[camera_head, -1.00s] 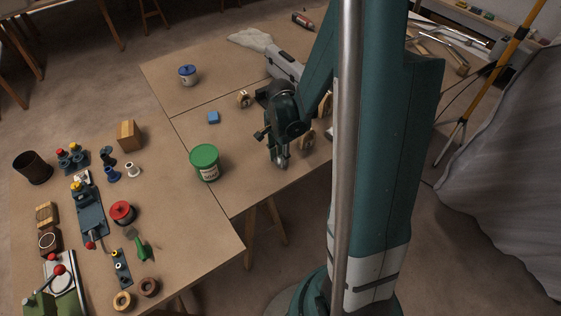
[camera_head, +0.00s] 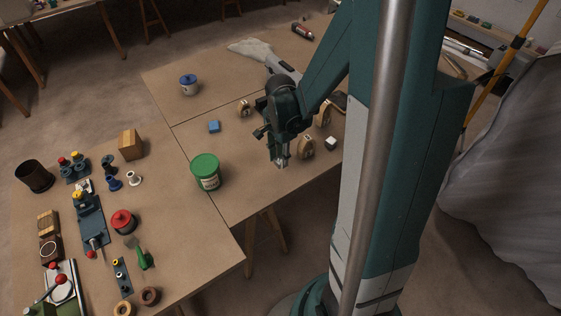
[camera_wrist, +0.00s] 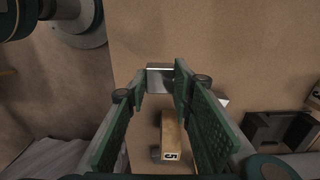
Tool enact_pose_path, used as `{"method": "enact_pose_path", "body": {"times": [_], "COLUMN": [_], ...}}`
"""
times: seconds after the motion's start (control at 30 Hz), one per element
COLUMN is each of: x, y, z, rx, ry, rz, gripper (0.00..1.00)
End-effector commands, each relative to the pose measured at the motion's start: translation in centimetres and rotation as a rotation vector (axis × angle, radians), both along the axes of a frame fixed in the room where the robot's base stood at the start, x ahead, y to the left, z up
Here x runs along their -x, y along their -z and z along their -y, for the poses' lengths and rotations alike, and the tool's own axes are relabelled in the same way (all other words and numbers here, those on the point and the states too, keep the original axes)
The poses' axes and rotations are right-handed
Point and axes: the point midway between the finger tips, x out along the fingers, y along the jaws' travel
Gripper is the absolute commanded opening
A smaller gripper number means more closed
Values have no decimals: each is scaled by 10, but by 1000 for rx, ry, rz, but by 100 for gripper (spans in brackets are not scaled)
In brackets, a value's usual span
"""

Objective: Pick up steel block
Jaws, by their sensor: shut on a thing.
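The steel block (camera_wrist: 160,77) is a small shiny grey block between my fingertips in the wrist view. My gripper (camera_wrist: 160,88) is shut on it, with one green-padded finger on each side. In the head view my gripper (camera_head: 282,163) points down, low over the right-hand table, to the right of the green-lidded tub. The block is hard to make out there among the fingertips. I cannot tell whether it touches the table.
A wooden block with a dark mark (camera_wrist: 172,135) and a dark open tray (camera_wrist: 280,130) lie near my gripper. The table's front edge is close.

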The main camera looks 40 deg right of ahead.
Motion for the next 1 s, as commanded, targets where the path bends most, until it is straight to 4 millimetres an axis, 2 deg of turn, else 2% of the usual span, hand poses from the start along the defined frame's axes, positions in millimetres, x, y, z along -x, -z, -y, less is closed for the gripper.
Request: {"method": "enact_pose_path", "body": {"times": [0.2, 0.4, 1.0], "x": [0, 0, 0], "y": [-28, -42, -46], "z": [0, 0, 0], "rx": [0, 0, 0], "ry": [0, 0, 0], "rz": [0, 0, 0], "gripper": [6, 6, 6]}}
